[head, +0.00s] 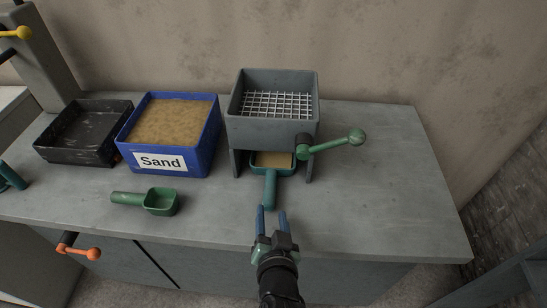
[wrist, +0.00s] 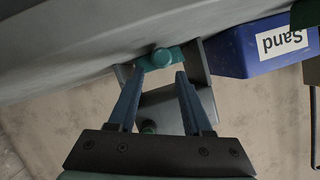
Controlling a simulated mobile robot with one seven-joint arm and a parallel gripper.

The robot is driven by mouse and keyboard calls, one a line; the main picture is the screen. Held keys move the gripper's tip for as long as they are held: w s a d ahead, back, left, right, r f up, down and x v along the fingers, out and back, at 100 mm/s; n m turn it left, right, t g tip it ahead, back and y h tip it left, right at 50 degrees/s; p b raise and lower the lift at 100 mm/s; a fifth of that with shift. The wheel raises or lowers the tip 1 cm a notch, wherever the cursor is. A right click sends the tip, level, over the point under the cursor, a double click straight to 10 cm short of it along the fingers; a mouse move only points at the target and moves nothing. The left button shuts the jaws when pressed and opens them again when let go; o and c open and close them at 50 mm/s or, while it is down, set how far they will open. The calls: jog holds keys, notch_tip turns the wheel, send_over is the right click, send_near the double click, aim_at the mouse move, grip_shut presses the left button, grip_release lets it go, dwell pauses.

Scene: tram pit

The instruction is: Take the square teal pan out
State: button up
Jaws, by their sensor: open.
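The square teal pan (head: 259,168) sits under the grey sieve box (head: 272,130), between its legs, with sand in it. Its teal handle (head: 270,190) sticks out toward the front edge of the bench. My gripper (head: 272,209) is open and empty, just in front of the handle's end. In the wrist view, the handle's round end (wrist: 162,57) shows just beyond and between the spread fingertips (wrist: 161,74). I cannot tell whether a finger touches it. The back of the pan is hidden under the box.
A green crank (head: 335,144) juts right from the sieve box. A blue sand box (head: 169,163), a dark tray (head: 72,156) and a green scoop (head: 161,201) are to the left. The bench's right side (head: 385,195) is clear. An orange-handled lever (head: 80,250) hangs at the front.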

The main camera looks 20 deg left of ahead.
aim_at(271, 198)
jog(key=shift+r+p+x, duration=0.1)
jog(key=shift+p+x, duration=0.1)
jog(key=shift+x, duration=1.75)
jog(key=shift+r+p+x, duration=0.15)
jog(key=shift+x, duration=1.85)
jog(key=shift+w, duration=0.1)
grip_shut()
